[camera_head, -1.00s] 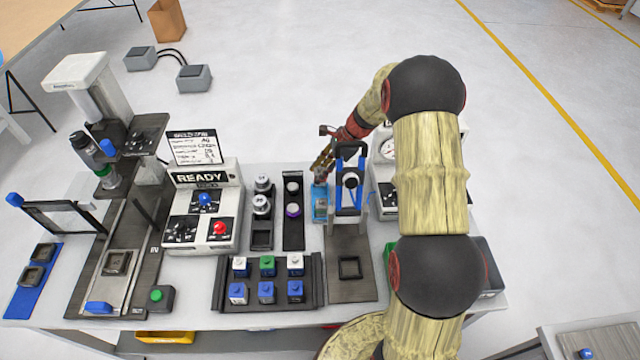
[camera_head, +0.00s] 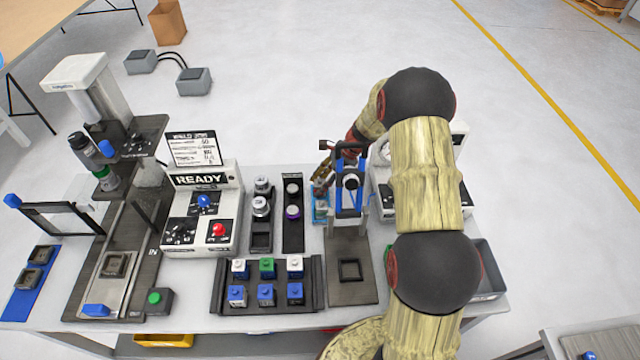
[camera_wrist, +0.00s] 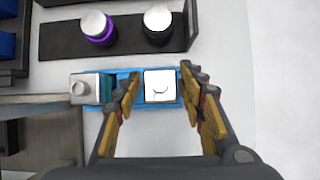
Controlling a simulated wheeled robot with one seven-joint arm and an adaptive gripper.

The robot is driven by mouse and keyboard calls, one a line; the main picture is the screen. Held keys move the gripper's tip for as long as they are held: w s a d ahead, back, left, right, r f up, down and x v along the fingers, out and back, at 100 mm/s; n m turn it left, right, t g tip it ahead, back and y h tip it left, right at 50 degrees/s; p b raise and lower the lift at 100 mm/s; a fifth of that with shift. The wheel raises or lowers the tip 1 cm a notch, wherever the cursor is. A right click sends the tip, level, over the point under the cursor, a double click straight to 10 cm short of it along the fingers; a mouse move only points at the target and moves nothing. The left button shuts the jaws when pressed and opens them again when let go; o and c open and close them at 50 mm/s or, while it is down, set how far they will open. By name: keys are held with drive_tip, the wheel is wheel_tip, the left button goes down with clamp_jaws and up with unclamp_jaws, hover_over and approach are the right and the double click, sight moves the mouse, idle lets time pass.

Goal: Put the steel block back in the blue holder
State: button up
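The blue holder (camera_head: 320,216) lies on the bench beside a blue-and-black upright frame, and it also shows in the wrist view (camera_wrist: 123,73). In the wrist view, a shiny square steel block (camera_wrist: 160,86) appears within the holder's right part; I cannot tell how deep it sits. A second grey metal piece with a round knob (camera_wrist: 84,88) is at the holder's left end. My gripper (camera_wrist: 160,78) is open, with one finger on each side of the steel block and narrow gaps visible. In the head view my gripper (camera_head: 320,184) is low over the holder.
A black rack with round-topped pieces (camera_head: 293,240) stands left of the holder. The upright blue-and-black frame (camera_head: 338,205) stands close on the right. A tray of coloured blocks (camera_head: 312,290) is nearer the front. A READY console (camera_head: 205,230) is further left.

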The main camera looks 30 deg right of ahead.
drive_tip(key=shift+o, duration=0.6)
drive_tip(key=shift+r, duration=0.15)
drive_tip(key=shift+d+r, duration=0.2)
drive_tip(key=shift+r, duration=0.15)
drive_tip(key=p+v, duration=0.2)
drive_tip(key=v, duration=0.9)
drive_tip(key=shift+r, duration=0.1)
